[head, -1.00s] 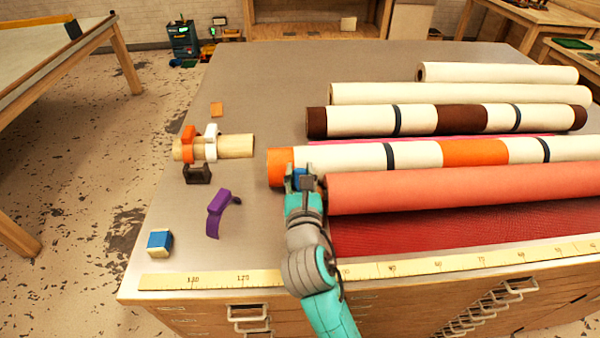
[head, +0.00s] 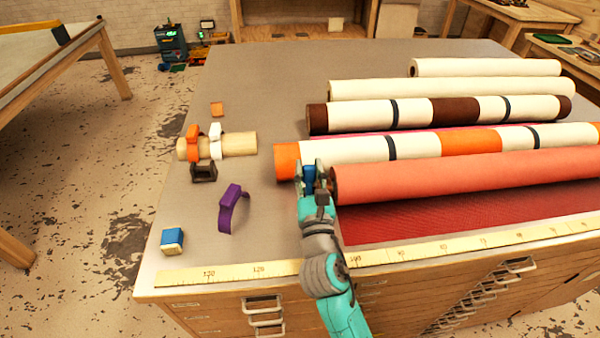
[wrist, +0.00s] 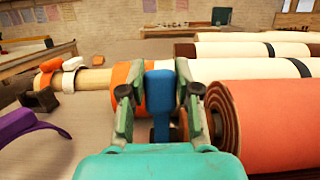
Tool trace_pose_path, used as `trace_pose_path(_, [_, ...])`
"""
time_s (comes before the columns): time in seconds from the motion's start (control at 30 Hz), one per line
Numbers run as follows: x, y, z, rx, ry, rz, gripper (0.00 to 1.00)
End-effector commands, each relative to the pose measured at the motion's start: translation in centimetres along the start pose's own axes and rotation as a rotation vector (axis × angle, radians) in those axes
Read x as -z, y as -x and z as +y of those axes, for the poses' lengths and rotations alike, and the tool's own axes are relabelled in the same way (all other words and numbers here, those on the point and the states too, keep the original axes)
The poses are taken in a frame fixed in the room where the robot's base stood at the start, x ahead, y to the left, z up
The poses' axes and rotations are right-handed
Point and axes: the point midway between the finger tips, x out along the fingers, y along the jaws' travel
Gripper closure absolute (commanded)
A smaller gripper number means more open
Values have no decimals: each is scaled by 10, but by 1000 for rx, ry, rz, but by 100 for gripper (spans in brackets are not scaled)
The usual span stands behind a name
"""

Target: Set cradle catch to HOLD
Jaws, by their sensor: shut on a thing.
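A blue piece (wrist: 159,95) stands upright between the fingertips of my gripper (wrist: 160,100), which is shut on it. In the head view the blue piece (head: 309,178) and my gripper (head: 313,183) are at the left end of the salmon roll (head: 440,178). A dark part extends below the blue piece in the wrist view. I cannot tell whether this is the cradle catch, and no HOLD marking is legible. The orange-and-white banded roll (head: 345,151) lies just behind my gripper; its orange end shows left of the blue piece in the wrist view.
Several rolls fill the table's right side, including a brown-banded one (head: 360,115). At left are a wooden rod (head: 240,143) with orange and white clips, a purple strap (head: 229,206) and a blue-and-cream block (head: 172,241). A ruler (head: 230,275) lines the front edge. The left tabletop is mostly clear.

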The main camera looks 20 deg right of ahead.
Motion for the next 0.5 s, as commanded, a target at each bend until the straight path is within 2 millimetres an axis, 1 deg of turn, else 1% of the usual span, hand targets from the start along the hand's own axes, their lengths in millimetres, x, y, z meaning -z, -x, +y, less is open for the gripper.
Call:
trace_pose_path(0.27, [-1, 0, -2, 2, 0, -3, 100])
trace_pose_path(0.3, [-1, 0, -1, 2, 0, -3, 63])
trace_pose_path(0.4, [-1, 0, -1, 2, 0, -3, 42])
trace_pose_path(0.5, [-1, 0, -1, 1, 0, -2, 42])
